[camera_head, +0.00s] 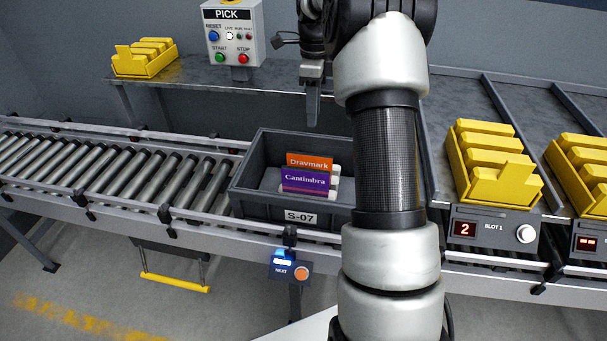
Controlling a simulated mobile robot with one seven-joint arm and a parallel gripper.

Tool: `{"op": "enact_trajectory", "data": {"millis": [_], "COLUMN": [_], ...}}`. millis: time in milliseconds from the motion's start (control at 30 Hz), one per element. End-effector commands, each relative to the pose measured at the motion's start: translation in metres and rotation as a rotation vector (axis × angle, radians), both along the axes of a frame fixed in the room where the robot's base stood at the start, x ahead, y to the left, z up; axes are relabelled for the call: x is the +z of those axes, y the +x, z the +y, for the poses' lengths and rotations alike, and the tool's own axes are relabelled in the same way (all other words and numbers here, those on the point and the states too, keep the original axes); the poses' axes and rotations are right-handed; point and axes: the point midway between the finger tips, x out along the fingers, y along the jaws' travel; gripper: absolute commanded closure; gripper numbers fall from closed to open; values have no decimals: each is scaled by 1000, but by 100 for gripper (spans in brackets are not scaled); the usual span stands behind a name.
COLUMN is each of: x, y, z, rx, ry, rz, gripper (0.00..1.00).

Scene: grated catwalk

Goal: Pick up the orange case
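The orange case (310,161), labelled "Dravmark", stands in the grey bin (297,217) marked S-07 on the roller conveyor. A purple case (306,181), labelled "Cantimbra", stands in front of it and hides its lower part. My gripper (312,118) points down above the bin's back edge in the picture, apart from the orange case. Only one finger outline shows clearly, so its opening cannot be told. No object shows at its tip. My arm hides the right part of the bin.
The roller conveyor (100,165) runs left of the bin. A PICK button box (236,35) stands behind on a grey shelf. Yellow bins (495,165) stand at right above a SLOT 1 display. A small post with an orange button (302,273) stands in front.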

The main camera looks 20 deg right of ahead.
Motion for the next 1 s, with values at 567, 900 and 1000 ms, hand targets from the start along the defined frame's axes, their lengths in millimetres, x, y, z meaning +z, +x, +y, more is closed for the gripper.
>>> {"op": "enact_trajectory", "data": {"millis": [567, 900, 1000], "x": [-110, -135, -152], "y": [0, 0, 1], "z": [1, 3, 6], "rx": [-3, -3, -3], "ry": [1, 3, 3], "rz": [2, 2, 3], "gripper": [67, 67, 67]}}
